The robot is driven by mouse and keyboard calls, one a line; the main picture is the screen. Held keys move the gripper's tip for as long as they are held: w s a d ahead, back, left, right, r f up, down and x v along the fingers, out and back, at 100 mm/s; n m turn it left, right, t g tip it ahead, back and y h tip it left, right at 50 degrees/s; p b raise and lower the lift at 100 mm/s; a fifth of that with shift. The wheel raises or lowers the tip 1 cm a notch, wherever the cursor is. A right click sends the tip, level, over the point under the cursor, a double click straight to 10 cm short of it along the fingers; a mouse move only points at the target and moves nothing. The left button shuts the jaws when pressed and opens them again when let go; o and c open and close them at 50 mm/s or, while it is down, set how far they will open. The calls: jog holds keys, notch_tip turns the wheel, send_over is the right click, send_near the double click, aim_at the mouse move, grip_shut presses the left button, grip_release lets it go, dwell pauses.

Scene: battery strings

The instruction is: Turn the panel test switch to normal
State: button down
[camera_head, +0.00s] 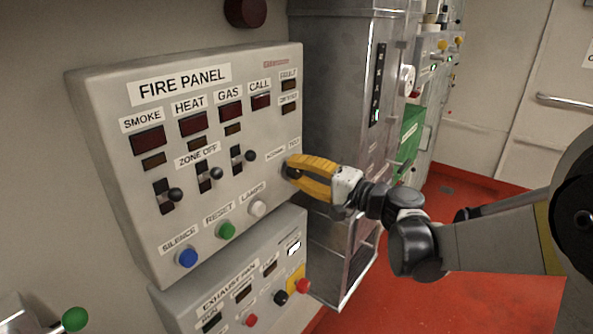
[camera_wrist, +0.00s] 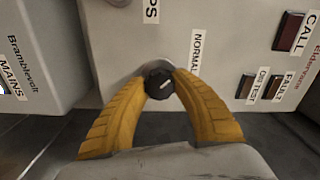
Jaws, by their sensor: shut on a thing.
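The fire panel (camera_head: 110,105) is a pale grey box on the wall at the left of the head view. The test switch is a black round knob (camera_wrist: 160,84) with a white pointer mark, in the middle of the wrist view. A "NORMAL" label (camera_wrist: 196,52) stands beside it. My yellow gripper (camera_head: 290,170) reaches the panel's right side and hides most of the knob in the head view. In the wrist view the two fingertips (camera_wrist: 160,85) are shut on the knob, one on each side. The pointer mark looks slanted; I cannot tell exactly which label it points to.
Zone-off levers (camera_head: 216,174) and blue, green and white buttons (camera_head: 227,230) sit left of my gripper. The exhaust fan box (camera_head: 215,280) is below. A grey metal cabinet (camera_head: 335,80) stands close behind the gripper. Red floor (camera_head: 450,230) is open at the right.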

jog(key=c, duration=1)
grip_release()
jog(key=shift+d, duration=0.1)
jog(key=v, duration=1.1)
jog(key=shift+s+d, duration=0.3)
